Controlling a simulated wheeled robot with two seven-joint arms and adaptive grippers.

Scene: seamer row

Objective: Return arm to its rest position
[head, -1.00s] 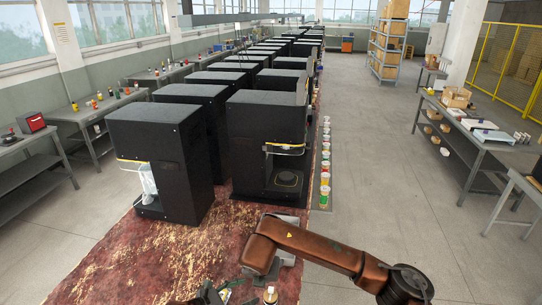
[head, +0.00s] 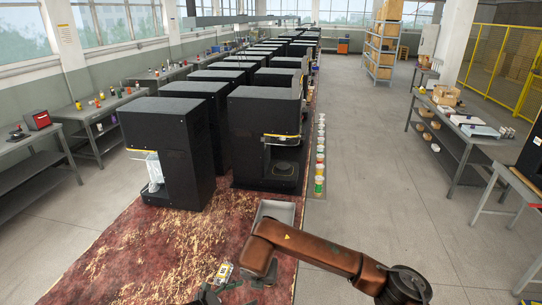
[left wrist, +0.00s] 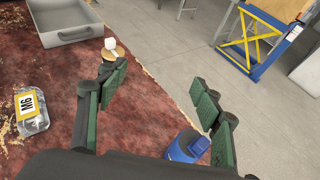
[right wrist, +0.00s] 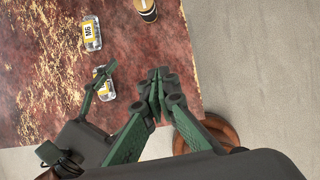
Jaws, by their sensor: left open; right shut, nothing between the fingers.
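My right arm (head: 310,248) reaches in from the right over the table in the head view, bent downward at its end. My right gripper (right wrist: 160,82) is shut and empty in the right wrist view, by the table's edge. My left gripper (left wrist: 160,84) is open and empty above the table edge in the left wrist view; part of it (head: 208,294) shows at the bottom of the head view. A clear container labelled M6 (left wrist: 31,110) lies to its left. A second one (right wrist: 104,84) is partly covered by a green finger in the right wrist view.
The red worn table (head: 130,250) holds a grey tray (head: 280,210) and black machines (head: 265,125) behind. A blue bottle (left wrist: 187,147) and a round piece with a white block (left wrist: 113,48) are near the left gripper.

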